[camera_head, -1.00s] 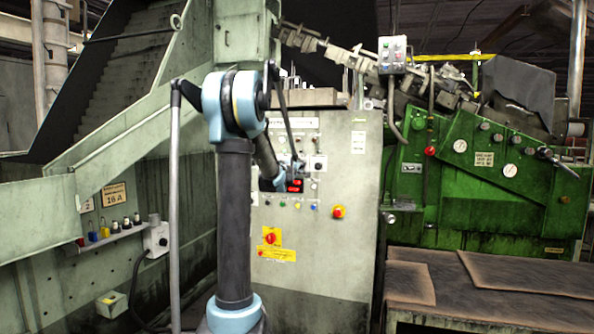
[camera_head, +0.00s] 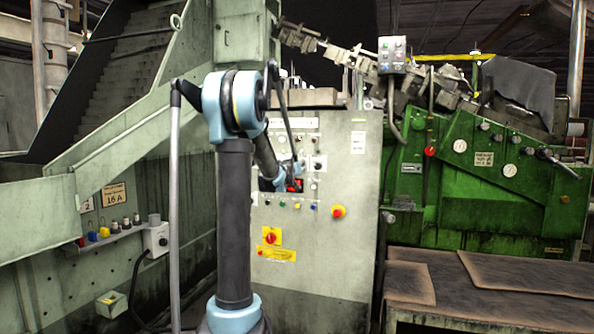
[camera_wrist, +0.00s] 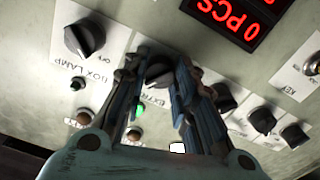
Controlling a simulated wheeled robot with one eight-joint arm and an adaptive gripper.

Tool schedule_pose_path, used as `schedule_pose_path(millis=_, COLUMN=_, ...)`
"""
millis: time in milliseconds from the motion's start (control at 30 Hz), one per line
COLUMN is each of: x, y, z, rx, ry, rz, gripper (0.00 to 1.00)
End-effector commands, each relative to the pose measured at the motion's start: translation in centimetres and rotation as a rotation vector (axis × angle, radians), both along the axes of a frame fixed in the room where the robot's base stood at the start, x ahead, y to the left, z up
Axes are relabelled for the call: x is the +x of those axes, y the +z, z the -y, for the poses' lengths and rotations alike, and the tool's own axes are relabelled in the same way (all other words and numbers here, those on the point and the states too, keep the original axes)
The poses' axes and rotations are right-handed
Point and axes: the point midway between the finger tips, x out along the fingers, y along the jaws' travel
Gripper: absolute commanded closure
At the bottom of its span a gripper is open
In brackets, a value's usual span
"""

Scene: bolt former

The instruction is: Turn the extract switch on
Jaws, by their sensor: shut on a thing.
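The extract switch (camera_wrist: 159,72) is a dark round knob in the middle of the wrist view, on a white plate whose partly hidden label begins "EXTR". My gripper (camera_wrist: 163,64) has its two blue-grey fingers on either side of this knob, shut on it. The fingers hide parts of the knob and plate, and I cannot read its setting. In the head view my gripper (camera_head: 287,174) is small and dark against the grey control cabinet (camera_head: 340,255), in front of its upper panel.
A black box lamp knob (camera_wrist: 85,38) sits close at the left. A red digital display (camera_wrist: 236,14) is at the upper right. More dark knobs (camera_wrist: 262,120) lie at the right. A green light (camera_wrist: 139,109) glows below. A red emergency button (camera_head: 338,211) is lower on the cabinet.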

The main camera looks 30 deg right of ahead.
Motion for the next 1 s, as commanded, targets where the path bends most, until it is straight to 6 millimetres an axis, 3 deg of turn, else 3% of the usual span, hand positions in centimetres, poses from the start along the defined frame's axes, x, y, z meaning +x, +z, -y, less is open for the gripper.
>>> schedule_pose_path(millis=400, x=0.14, y=-0.12, z=-0.21, rx=0.141, ry=0.005, rz=0.163, gripper=0.98)
schedule_pose_path(millis=1000, x=0.18, y=-0.1, z=-0.23, rx=0.167, ry=0.006, rz=0.193, gripper=0.98)
